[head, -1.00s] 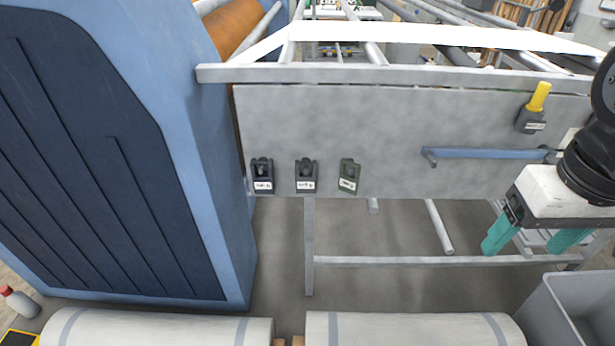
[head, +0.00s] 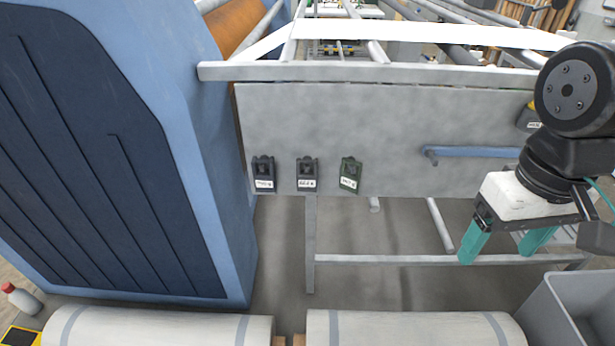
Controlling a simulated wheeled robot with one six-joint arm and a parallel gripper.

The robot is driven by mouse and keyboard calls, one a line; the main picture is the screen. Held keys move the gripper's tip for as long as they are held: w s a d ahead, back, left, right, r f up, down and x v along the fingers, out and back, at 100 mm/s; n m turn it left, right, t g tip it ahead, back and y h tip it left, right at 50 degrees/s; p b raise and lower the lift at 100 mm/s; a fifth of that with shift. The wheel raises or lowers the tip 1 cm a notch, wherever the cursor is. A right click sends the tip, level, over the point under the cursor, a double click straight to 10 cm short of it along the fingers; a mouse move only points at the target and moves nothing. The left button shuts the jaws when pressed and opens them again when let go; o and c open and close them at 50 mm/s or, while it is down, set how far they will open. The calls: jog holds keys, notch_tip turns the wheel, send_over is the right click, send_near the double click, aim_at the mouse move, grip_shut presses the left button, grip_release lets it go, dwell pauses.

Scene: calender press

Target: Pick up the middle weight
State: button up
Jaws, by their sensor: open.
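Three small dark weights with white labels sit in a row along the lower left of the grey metal panel (head: 400,120). The middle weight (head: 307,174) is dark grey and upright. The left weight (head: 263,174) looks alike, and the right weight (head: 350,174) is dark green and slightly tilted. My gripper (head: 502,252) has two teal fingers pointing down, spread apart with nothing between them. It is well to the right of the weights and lower in the picture than they are.
A blue bar handle (head: 475,152) sticks out from the panel between the weights and my arm. A blue machine housing (head: 190,150) stands at left. White rolls (head: 415,328) lie in front, and a grey bin (head: 570,310) is at lower right. Another dark block (head: 530,118) is partly hidden by my arm.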

jog(key=w+a+f+n+y, duration=0.1)
jog(key=w+a+f+y, duration=0.1)
jog(key=w+a+f, duration=0.65)
jog(key=w+a+f+n+y, duration=0.1)
jog(key=a+f, duration=0.5)
jog(key=a, duration=0.7)
jog(key=m+t+h, duration=0.3)
jog(key=t, duration=1.1)
send_near(307, 183)
jog(key=w, duration=0.2)
jog(key=x, duration=0.7)
jog(key=shift+w+f, duration=0.2)
jog(key=shift+f, duration=0.3)
